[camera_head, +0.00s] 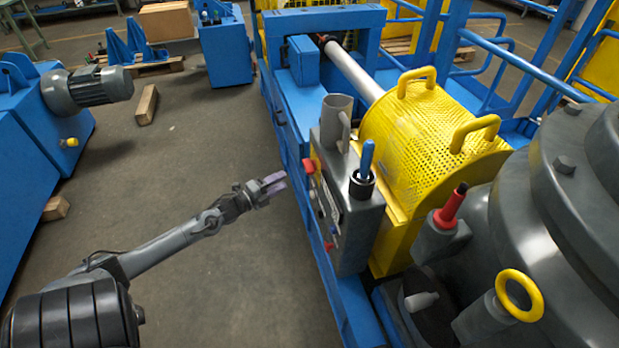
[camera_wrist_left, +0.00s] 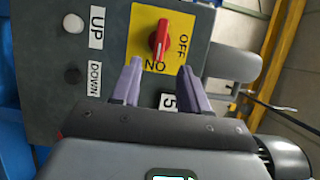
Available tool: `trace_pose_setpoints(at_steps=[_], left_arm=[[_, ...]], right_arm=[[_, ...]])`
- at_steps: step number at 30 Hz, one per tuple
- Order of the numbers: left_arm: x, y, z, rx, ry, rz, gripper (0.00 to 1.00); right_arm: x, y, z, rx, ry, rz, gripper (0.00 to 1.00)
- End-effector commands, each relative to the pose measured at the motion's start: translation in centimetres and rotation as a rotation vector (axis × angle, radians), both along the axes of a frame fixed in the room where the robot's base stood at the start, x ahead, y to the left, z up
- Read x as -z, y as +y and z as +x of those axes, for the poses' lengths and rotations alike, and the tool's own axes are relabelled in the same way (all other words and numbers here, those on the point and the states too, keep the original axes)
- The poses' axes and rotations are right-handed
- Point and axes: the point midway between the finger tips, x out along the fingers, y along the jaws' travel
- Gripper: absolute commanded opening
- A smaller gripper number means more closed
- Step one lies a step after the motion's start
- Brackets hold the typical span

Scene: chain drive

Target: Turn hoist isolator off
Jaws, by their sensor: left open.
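The hoist isolator is a red rotary knob (camera_wrist_left: 159,40) on a yellow plate (camera_wrist_left: 140,42) marked OFF and ON. In the left wrist view its long axis runs roughly up and down the picture, with the lower end near the ON label and OFF to its right. My left gripper (camera_wrist_left: 160,78) is open and empty, its two purple-grey fingers pointing at the plate just below the knob, apart from the knob. In the head view the left gripper (camera_head: 272,186) is left of the grey control box (camera_head: 352,222). My right gripper does not show.
UP (camera_wrist_left: 97,28) and DOWN labels with a white button (camera_wrist_left: 73,23) and a dark button (camera_wrist_left: 72,75) sit left of the isolator. A blue-handled lever (camera_head: 366,160) stands on the box. A yellow perforated guard (camera_head: 420,130) is behind it.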

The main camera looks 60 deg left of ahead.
Motion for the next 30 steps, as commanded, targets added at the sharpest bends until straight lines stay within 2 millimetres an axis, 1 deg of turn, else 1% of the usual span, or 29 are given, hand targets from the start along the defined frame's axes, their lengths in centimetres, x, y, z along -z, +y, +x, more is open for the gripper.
trace_pose_setpoints(at_steps=[1, 5, 15, 19, 24, 30], left_arm=[[0.2, 0.2, 0.3, 0.001, -0.005, 0.005, 0.45], [0.1, 0.3, 1.5, 0.004, -0.008, 0.008, 0.45], [0.2, 0.6, 6.6, 0.002, -0.008, 0.006, 0.45], [0.1, 0.8, 8.3, 0.003, -0.008, 0.006, 0.45], [0.1, 0.9, 9.8, 0.002, -0.006, 0.005, 0.45], [0.1, 0.9, 10.5, 0.002, -0.004, 0.005, 0.45]], right_arm=[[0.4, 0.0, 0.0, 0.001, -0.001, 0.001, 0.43], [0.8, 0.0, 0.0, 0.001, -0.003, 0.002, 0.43], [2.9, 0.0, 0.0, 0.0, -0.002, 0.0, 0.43], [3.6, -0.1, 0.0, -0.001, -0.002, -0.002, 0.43], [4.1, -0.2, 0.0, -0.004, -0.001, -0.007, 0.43], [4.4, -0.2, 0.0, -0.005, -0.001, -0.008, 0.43]])
